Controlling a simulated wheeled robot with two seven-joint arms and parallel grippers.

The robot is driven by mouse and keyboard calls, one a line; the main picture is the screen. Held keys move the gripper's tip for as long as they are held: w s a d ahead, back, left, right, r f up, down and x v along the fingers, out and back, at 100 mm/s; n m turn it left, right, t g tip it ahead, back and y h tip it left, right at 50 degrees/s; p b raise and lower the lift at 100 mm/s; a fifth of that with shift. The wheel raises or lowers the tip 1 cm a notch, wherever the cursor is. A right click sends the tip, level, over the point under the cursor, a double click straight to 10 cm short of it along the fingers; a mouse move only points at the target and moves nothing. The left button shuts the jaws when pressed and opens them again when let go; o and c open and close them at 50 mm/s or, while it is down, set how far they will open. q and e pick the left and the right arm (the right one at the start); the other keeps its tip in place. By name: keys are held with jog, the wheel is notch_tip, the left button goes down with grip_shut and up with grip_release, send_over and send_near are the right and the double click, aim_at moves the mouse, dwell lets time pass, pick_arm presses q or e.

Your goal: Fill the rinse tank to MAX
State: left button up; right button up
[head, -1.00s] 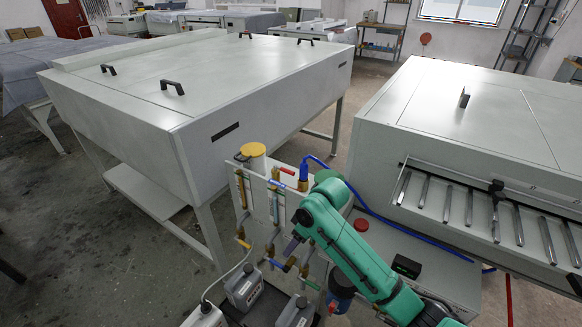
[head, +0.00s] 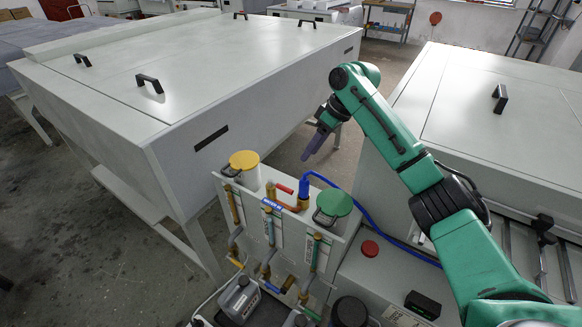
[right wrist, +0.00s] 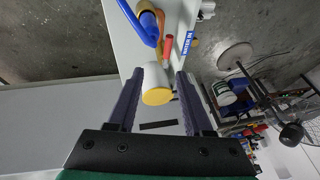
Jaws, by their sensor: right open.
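A pale tank unit (head: 342,243) stands in the middle of the head view, with a yellow cap (head: 244,160) at its left and a green cap (head: 333,203) at its right. Between them are a red valve lever (head: 284,189), a blue hose fitting (head: 304,185) and a blue label (head: 271,205). Upright sight tubes run down its front; their levels are too small to read. My right gripper (head: 312,146) is open and empty, raised above the unit's back edge. In the right wrist view, the yellow cap (right wrist: 157,96) and red lever (right wrist: 168,48) show beyond the open fingers (right wrist: 158,76).
A large grey machine (head: 180,85) stands behind and left of the unit. Another machine (head: 470,110) stands at the right, behind my right arm. Grey canisters (head: 240,298) sit low in front of the unit. A red button (head: 370,248) is on the low cabinet.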

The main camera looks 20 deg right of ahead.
jog(key=p, duration=0.2)
send_near(286, 188)
jog(key=x, duration=0.8)
jog(key=shift+w, duration=0.15)
jog(key=shift+f, duration=0.1)
grip_shut()
pick_arm(q)
jog(key=s, duration=0.1)
jog(key=s+r, duration=0.1)
jog(key=shift+s+a+r, duration=0.25)
jog(key=shift+s+r, duration=0.1)
jog(key=shift+s, duration=0.05)
